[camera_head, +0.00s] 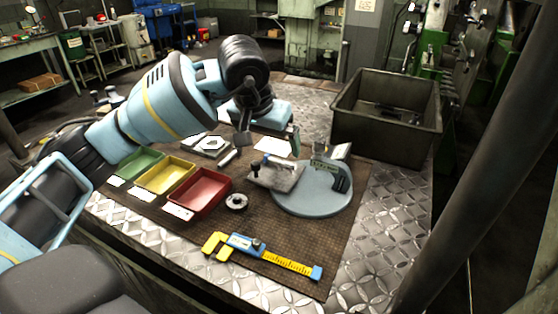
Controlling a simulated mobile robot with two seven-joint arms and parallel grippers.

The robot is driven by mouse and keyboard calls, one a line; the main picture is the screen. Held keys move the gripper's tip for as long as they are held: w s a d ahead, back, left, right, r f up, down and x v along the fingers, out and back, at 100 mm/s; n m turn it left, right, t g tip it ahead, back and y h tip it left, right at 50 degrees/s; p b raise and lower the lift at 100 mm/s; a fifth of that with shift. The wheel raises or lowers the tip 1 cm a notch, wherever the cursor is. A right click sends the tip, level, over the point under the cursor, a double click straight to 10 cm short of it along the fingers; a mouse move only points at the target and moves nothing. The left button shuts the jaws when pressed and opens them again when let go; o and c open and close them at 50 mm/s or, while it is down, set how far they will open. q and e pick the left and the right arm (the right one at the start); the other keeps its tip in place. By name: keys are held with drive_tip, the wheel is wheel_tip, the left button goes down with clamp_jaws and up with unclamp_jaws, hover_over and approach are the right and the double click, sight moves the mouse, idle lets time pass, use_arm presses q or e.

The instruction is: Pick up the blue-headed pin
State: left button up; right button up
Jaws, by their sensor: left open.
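The blue-headed pin (265,160) appears as a small blue spot at a grey block (283,178) beside the round light-blue stand (312,200). It is small, and I cannot tell exactly how it sits. My left gripper (267,147) reaches in from the left and points down just above and behind the block. Its two dark fingers are spread apart with nothing seen held between them. I cannot tell whether either finger touches the pin. My right gripper is not in view.
Green (137,163), yellow (165,176) and red (200,192) trays stand left of the block. A grey ring (237,201) and a yellow-blue caliper (262,254) lie in front. A deep dark bin (388,143) stands at the back right. The front right tabletop is clear.

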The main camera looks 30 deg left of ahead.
sight(279, 163)
use_arm(q)
drive_tip(key=shift+x, duration=0.9)
drive_tip(key=shift+w+d+x, duration=0.15)
drive_tip(key=shift+x, duration=1.1)
drive_tip(key=shift+w+d+x, duration=0.15)
drive_tip(key=shift+x, duration=1.15)
drive_tip(key=shift+r, duration=0.15)
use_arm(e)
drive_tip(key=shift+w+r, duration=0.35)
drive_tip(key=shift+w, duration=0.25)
use_arm(q)
drive_tip(key=shift+c, duration=0.2)
drive_tip(key=c, duration=1.1)
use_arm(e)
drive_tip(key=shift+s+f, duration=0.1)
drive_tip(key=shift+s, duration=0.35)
use_arm(q)
drive_tip(key=shift+r, duration=0.1)
